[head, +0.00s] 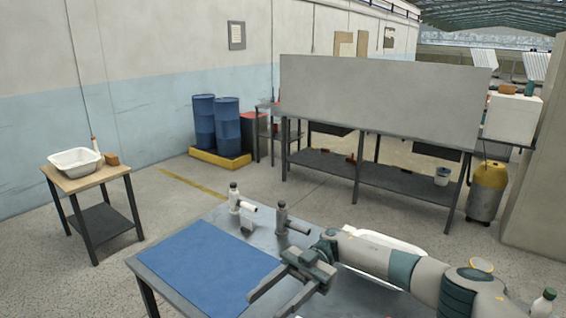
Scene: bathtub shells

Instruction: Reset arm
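My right arm comes in from the right, low over the metal worktable (210,215). Its gripper (267,304) is above the table's front part, beside the right edge of a blue mat (205,267). Its two fingers are apart with nothing visible between them. A white shell-like piece (385,239) lies on the table behind my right arm, which hides much of it. A white tub (75,161) sits on a small wooden-topped table (92,177) at the left. My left gripper is out of view.
Two fixtures, one white (235,197) and one grey (283,215), stand at the worktable's back edge. A bottle (543,303) stands at the lower right. Blue drums (227,128), a long bench with a grey panel (380,97) and a yellow-topped bin (488,190) stand behind. Floor between the tables is clear.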

